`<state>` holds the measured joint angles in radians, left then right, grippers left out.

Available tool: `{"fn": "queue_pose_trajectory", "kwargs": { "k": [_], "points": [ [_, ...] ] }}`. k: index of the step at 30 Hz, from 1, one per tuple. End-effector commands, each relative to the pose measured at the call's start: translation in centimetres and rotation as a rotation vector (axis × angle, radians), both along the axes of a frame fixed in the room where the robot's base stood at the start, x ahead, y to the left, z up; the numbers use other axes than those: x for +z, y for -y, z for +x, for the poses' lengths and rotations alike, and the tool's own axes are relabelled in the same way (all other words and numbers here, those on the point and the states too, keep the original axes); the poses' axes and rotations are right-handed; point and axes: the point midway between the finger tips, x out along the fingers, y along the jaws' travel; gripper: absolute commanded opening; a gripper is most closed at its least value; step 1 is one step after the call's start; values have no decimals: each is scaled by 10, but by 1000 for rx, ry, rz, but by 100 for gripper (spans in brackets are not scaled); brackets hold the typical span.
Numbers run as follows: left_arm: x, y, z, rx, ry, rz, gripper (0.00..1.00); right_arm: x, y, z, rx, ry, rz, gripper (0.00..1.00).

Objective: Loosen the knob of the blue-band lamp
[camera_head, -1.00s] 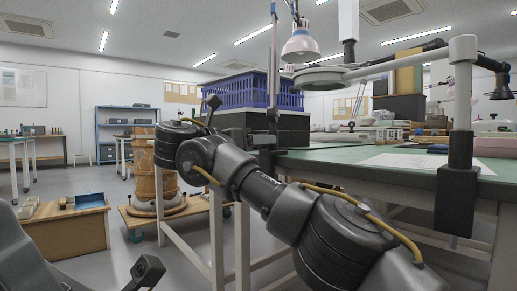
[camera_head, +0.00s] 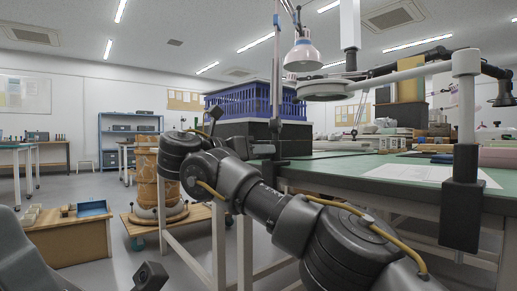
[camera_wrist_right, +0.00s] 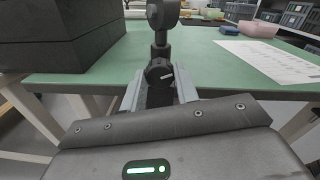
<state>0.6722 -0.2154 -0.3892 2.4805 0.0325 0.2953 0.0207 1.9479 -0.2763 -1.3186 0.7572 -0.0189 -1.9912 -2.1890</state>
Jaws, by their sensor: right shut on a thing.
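In the right wrist view my right gripper (camera_wrist_right: 160,92) is shut on a dark round knob (camera_wrist_right: 159,71) with a pale mark, at the table edge. A black clamp post and joint (camera_wrist_right: 162,15) rise above the knob. In the head view a slim lamp post (camera_head: 276,75) stands at the table's left corner and looks bluish near the top. A pale lamp shade (camera_head: 303,55) hangs beside it.
A green-topped table (camera_head: 340,172) carries a blue crate (camera_head: 240,97) on black boxes (camera_wrist_right: 60,40) left of the post. White paper (camera_head: 425,174) lies at right. A thick white post (camera_head: 465,100) with a black clamp stands nearer.

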Motion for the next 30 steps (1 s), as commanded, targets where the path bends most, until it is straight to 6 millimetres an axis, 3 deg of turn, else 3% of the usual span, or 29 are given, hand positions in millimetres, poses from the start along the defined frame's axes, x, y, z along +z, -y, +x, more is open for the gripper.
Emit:
{"fn": "queue_pose_trajectory", "kwargs": {
  "k": [6, 16, 17, 21, 30],
  "points": [
    [4, 2, 0, 11, -9, 17, 52, 2, 1, 1, 1, -102, -74, 8],
    [1, 1, -2, 14, -8, 19, 52, 1, 1, 1, 2, -116, -85, 8],
    [1, 1, -2, 14, -7, 18, 52, 1, 1, 1, 2, -115, -85, 32],
    [2, 1, -3, 14, -5, 18, 52, 1, 1, 1, 1, -116, -84, 50],
    [3, 0, -2, 13, -5, 15, 52, 1, 0, 0, 1, -116, -84, 52]
  ]
}}
